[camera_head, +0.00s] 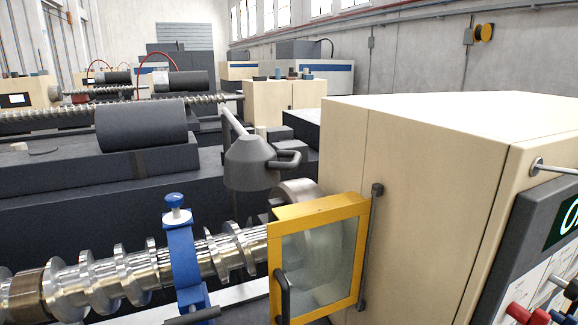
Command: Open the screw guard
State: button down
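The screw guard (341,268) is a yellow frame with a clear window, at the lower middle right of the head view. It stands upright in front of the end of the metal screw (110,280), beside the beige machine housing (430,190), and looks closed. A dark bar handle (283,298) is on its left side. A dark vertical hinge rod (368,245) runs along its right side. A round metal part shows blurred through the window. The guard's bottom edge is close to the picture's lower border. My gripper is not in view.
A blue clamp (183,255) with a knob stands around the screw left of the guard. A grey conical part with a handle (250,160) is above and behind. A control panel (545,255) with red knobs is at right. Other machines fill the background.

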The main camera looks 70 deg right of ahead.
aim_at(293, 219)
jog(key=z, duration=0.4)
jog(key=l+z, duration=0.1)
jog(key=z, duration=0.35)
jog(key=l+z, duration=0.1)
jog(key=z, duration=0.3)
jog(key=l+z, duration=0.1)
jog(key=z, duration=0.35)
jog(key=l+z, duration=0.1)
jog(key=z, duration=0.3)
jog(key=k, duration=0.05)
